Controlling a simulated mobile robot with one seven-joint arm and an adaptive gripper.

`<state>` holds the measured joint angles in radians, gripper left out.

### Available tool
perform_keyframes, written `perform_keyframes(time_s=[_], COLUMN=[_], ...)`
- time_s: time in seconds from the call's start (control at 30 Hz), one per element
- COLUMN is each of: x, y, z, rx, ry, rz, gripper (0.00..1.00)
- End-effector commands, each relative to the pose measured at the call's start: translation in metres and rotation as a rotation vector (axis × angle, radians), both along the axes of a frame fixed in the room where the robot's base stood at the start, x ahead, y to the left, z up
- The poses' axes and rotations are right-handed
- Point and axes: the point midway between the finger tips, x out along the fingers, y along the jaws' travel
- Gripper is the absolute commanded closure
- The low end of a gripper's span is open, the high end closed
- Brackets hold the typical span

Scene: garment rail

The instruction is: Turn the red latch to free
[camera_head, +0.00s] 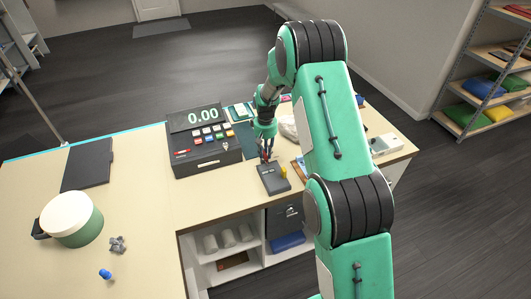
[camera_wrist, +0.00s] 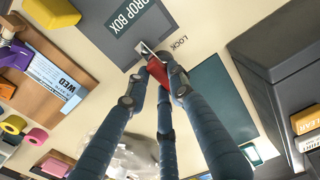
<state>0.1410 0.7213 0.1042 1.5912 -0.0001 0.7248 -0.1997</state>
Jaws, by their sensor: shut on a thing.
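The red latch (camera_wrist: 157,70) shows in the wrist view, at the edge of the dark grey drop box (camera_wrist: 128,28), beside a small metal piece and the word LOCK on the counter. My gripper (camera_wrist: 160,78) has its blue-grey fingers closed around the latch, which partly hide it. In the head view the drop box (camera_head: 272,180) lies near the counter's front edge, with my gripper (camera_head: 265,155) at its far end. The latch is too small there to make out clearly.
A dark cash register (camera_head: 205,143) reading 0.00 stands just left of my gripper. A wooden board with a WED card (camera_wrist: 62,88) and coloured tape rolls (camera_wrist: 14,125) lie nearby.

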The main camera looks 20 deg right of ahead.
Motion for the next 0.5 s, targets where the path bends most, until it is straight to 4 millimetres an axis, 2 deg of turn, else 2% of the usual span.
perform_keyframes(time_s=[0.27,0.5], x=[0.0006,0.0022], y=[0.0004,0.0005], z=[-0.0005,-0.0003], rx=[0.0,0.0], ry=[0.001,-0.001], rz=[0.161,0.372], gripper=[1.0,1.0])
